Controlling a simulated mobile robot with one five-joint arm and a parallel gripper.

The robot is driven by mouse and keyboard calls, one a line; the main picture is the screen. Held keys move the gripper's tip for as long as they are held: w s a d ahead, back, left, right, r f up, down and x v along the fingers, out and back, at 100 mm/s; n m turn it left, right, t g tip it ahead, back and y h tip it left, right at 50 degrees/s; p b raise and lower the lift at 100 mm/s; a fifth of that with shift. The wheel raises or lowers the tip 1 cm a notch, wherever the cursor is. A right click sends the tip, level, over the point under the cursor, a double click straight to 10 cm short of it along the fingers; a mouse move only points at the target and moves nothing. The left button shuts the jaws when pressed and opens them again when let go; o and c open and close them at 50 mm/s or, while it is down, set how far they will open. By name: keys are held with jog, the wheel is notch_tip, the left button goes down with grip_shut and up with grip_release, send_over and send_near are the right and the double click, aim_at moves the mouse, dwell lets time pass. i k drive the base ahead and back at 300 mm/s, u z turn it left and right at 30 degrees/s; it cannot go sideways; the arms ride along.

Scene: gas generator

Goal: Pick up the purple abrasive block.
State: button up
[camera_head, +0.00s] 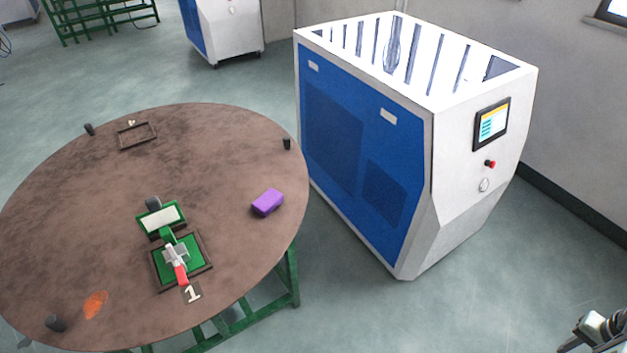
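The purple abrasive block (267,202) lies on the round brown table (225,150), near the table's right edge. Nothing touches it. At the bottom right corner of the head view, part of my arm shows over the floor, well away from the block and the table. Its end is cut off by the frame edge, and I cannot make out the fingers.
A green stand (160,218) and a green tray (196,265) with a red-handled tool (179,271) stand left of the block. Small dark cylinders (287,144) sit around the table. A large blue and white generator (365,150) stands right of the table. Floor in front is clear.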

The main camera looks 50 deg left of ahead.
aim_at(266, 202)
jog(key=i, duration=2.15)
jog(key=u, duration=5.15)
jog(key=i, duration=1.05)
jog(key=u, duration=0.05)
